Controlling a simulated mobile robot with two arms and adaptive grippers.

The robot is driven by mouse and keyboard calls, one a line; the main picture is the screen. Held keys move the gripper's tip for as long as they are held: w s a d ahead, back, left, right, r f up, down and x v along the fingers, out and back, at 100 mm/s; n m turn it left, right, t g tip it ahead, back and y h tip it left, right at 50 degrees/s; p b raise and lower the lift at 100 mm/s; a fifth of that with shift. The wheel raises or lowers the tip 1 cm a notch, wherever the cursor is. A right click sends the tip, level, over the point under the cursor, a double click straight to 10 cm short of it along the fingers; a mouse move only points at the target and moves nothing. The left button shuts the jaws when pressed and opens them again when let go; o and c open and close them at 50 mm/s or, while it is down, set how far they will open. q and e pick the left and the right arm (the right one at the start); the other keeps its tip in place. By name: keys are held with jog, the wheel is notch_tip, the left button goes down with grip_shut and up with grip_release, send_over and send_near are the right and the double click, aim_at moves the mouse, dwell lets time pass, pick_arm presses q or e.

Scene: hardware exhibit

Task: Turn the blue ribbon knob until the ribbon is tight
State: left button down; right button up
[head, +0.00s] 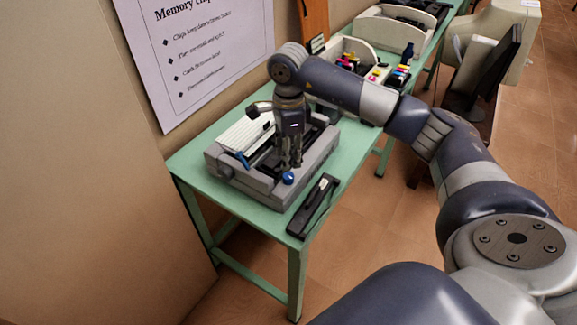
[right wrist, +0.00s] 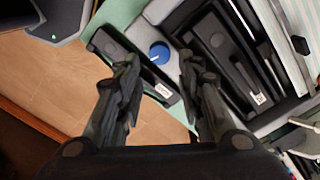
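The blue ribbon knob (head: 288,178) sits on the front right corner of a grey printer (head: 270,192). In the right wrist view the round knob (right wrist: 160,52) shows between and beyond my fingertips, on the near side of the printer's dark inside. My right gripper (head: 291,163) points down just above the knob. The right wrist view shows its two fingers (right wrist: 158,66) apart with nothing between them. Whether they touch the knob is hard to tell, but they look a little short of it. The ribbon itself cannot be made out. My left gripper is not in view.
A long black cartridge-like part (head: 315,205) lies on the green table (head: 262,217) in front of the printer. A blue piece (head: 243,160) shows at the printer's left. Ink bottles (head: 400,76) and a white bin (head: 350,50) stand farther back. A poster hangs on the wall behind.

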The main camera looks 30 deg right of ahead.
jog(key=shift+r, duration=2.3)
